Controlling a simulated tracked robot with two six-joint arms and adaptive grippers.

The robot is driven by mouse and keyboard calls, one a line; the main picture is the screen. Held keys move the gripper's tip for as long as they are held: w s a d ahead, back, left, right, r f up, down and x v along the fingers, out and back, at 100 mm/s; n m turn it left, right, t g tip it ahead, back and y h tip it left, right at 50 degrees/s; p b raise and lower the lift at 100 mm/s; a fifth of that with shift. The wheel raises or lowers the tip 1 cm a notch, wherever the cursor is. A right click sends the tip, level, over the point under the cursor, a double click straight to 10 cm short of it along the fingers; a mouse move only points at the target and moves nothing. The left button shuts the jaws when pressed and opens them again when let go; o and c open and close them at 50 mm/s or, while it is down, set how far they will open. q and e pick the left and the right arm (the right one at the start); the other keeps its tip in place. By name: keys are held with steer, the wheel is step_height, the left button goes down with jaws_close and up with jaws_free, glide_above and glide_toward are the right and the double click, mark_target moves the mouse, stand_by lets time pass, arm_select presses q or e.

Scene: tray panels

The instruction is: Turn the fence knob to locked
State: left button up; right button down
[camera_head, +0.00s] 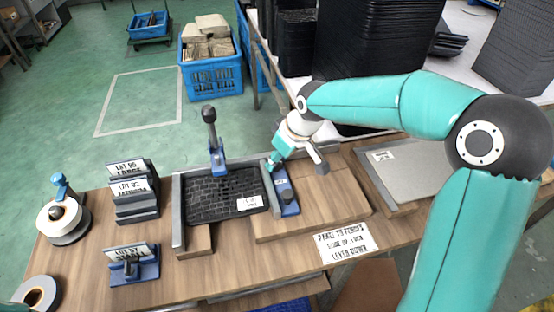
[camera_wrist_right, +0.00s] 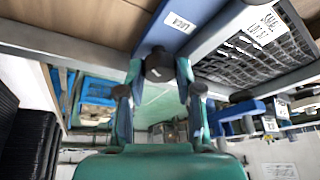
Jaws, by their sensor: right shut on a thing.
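The blue fence block (camera_head: 291,207) lies along the right side of the black mesh panel (camera_head: 215,197) on the bench. My right gripper (camera_head: 276,162) reaches down at the block's far end. In the right wrist view, a black knob (camera_wrist_right: 158,66) sits at the end of the blue block (camera_wrist_right: 185,28), between my gripper's fingers (camera_wrist_right: 160,90), which are shut on it. Its turned position cannot be read. My left gripper is out of view.
A blue clamp with an upright black-tipped lever (camera_head: 211,135) stands behind the panel. Labelled racks (camera_head: 133,190) and tape rolls (camera_head: 60,218) stand at the left. A grey sheet (camera_head: 412,170) lies at the right. A printed card (camera_head: 345,242) lies in front.

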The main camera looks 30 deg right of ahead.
steer(key=shift+r, duration=0.1)
steer(key=c, duration=0.8)
jaws_free()
steer(key=v, duration=1.1)
steer(key=shift+s+r, duration=0.15)
steer(key=shift+r, duration=0.25)
steer(key=shift+o, duration=0.2)
